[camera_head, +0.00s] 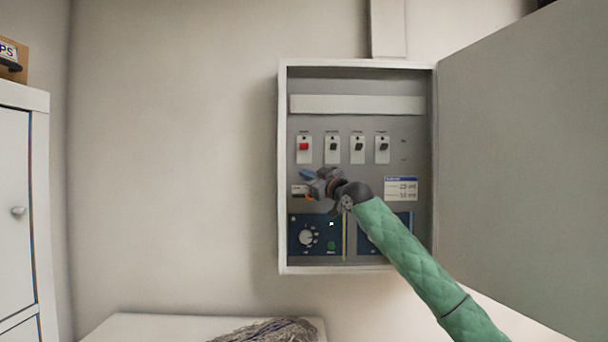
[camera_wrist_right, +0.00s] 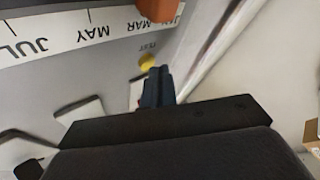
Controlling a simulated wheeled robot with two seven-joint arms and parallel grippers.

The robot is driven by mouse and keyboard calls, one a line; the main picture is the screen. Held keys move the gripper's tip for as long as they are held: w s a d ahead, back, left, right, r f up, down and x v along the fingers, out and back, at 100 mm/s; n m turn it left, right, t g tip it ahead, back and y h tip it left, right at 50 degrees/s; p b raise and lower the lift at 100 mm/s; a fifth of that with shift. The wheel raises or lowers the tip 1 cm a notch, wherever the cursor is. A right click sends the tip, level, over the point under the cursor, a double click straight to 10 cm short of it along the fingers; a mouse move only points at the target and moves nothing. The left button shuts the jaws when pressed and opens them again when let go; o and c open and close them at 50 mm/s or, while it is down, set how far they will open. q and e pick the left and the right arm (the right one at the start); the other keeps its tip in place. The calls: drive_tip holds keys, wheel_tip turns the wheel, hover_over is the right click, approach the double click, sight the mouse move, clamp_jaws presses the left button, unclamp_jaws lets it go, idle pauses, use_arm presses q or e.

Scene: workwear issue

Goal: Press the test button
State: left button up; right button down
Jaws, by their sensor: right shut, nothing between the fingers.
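The yellow test button (camera_wrist_right: 147,62) is a small round knob on a pale panel in the right wrist view, with small lettering beside it. In the head view my right gripper covers this part of the panel, so I cannot make the button out there. My right gripper (camera_head: 308,178) is in front of the middle left of the open cabinet (camera_head: 283,160). Its dark blue fingers (camera_wrist_right: 158,84) are shut and empty, with their tips just by the button in the picture. I cannot tell whether they touch it. My left gripper is not in view.
A month strip (camera_wrist_right: 82,32) and an orange part (camera_wrist_right: 158,8) are close by. A red switch (camera_head: 304,147) and several dark ones line the row above. A dial (camera_head: 306,237) is below. The cabinet door (camera_head: 525,150) stands open at right; a white surface (camera_head: 150,328) is below.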

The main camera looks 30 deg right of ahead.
drive_tip(key=shift+w+d+p, duration=0.2)
drive_tip(key=shift+w+p, duration=0.05)
drive_tip(key=shift+p, duration=0.1)
idle(0.4)
idle(0.4)
drive_tip(key=shift+s+a+b, duration=0.35)
drive_tip(key=shift+s+a, duration=0.05)
drive_tip(key=shift+s, duration=0.25)
drive_tip(key=shift+s+a+b, duration=0.4)
drive_tip(key=shift+s+a, duration=0.05)
drive_tip(key=shift+s, duration=0.25)
drive_tip(key=shift+s+a+b, duration=0.35)
drive_tip(key=shift+s+a, duration=0.05)
drive_tip(key=shift+s, duration=0.35)
drive_tip(key=shift+s+a+b, duration=0.4)
drive_tip(key=shift+s+a, duration=0.05)
drive_tip(key=shift+s, duration=0.25)
